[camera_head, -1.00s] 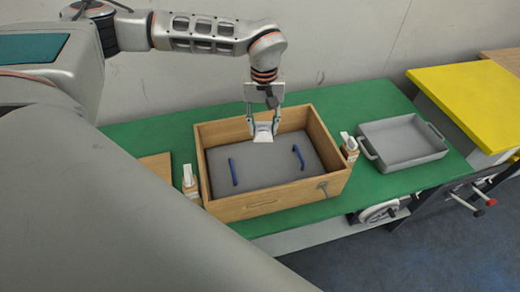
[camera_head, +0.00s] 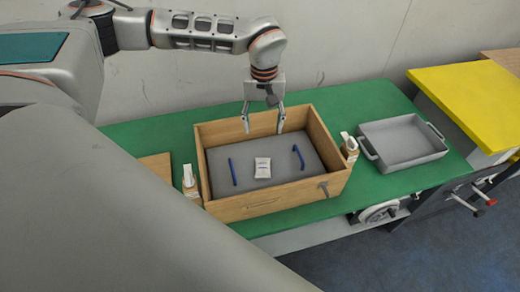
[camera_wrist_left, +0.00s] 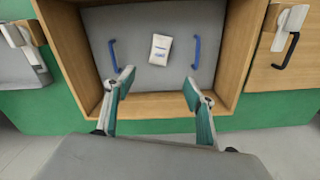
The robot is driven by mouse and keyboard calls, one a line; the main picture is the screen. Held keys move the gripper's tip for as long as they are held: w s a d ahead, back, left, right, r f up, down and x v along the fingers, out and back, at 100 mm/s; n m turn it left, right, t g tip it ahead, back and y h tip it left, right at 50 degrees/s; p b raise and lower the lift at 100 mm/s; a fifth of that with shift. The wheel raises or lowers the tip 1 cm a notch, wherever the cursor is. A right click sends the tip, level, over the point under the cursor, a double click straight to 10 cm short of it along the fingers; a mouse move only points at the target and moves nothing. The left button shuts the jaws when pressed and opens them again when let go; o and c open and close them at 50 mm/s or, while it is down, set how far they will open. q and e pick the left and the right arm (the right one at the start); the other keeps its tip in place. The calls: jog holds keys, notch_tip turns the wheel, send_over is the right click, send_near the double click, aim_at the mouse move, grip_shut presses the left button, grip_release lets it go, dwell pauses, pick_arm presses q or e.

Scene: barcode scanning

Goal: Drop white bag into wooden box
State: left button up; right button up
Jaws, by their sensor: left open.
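The white bag (camera_head: 262,167) lies on the grey panel inside the wooden box (camera_head: 262,207), between two blue handles. It also shows in the left wrist view (camera_wrist_left: 160,49), small and pale with dark print. My left gripper (camera_head: 264,131) is open and empty above the back part of the box, with its fingers apart and clear of the bag. In the left wrist view my left gripper (camera_wrist_left: 158,82) has its two green-padded fingers spread below the bag. My right gripper is not in view.
The box stands on a green table (camera_head: 365,100). A grey tray (camera_head: 401,147) sits to the right, near a yellow-topped stand (camera_head: 478,95).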

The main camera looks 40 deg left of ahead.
pick_arm(q)
notch_tip(320, 180, up, 11)
dwell(0.3)
jog(key=shift+f, duration=0.1)
dwell(0.4)
